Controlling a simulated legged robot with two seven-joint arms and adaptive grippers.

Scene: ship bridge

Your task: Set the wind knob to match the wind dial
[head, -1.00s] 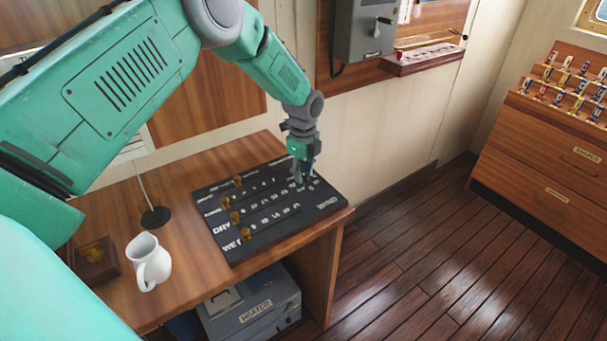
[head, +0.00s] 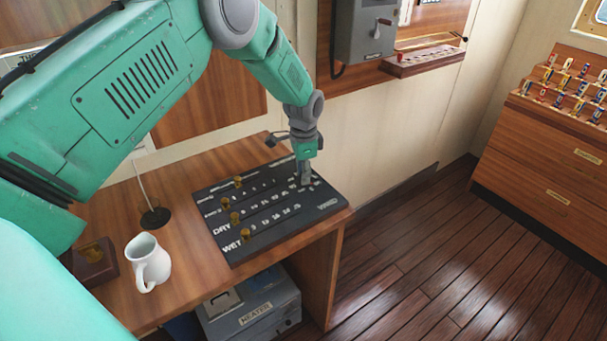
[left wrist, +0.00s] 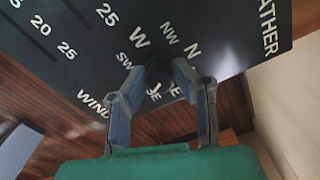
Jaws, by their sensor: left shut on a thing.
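The black weather board (head: 270,228) lies on the wooden desk, with white lettering and several brass knobs (head: 238,182) on its left part. My left gripper (head: 306,182) points down at the board's far right part. In the left wrist view, its two fingers are shut around a dark round wind knob (left wrist: 159,70), with the letters W, NW, N, SW, SE and E around it. The fingers hide much of the knob, and I cannot tell which way it points. I cannot make out the wind dial. My right gripper is not in view.
A white jug (head: 148,265) and a small wooden block with a brass piece (head: 95,262) stand on the desk's left side. A thin stand (head: 155,216) is behind them. Wooden floor (head: 440,260) is clear at right.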

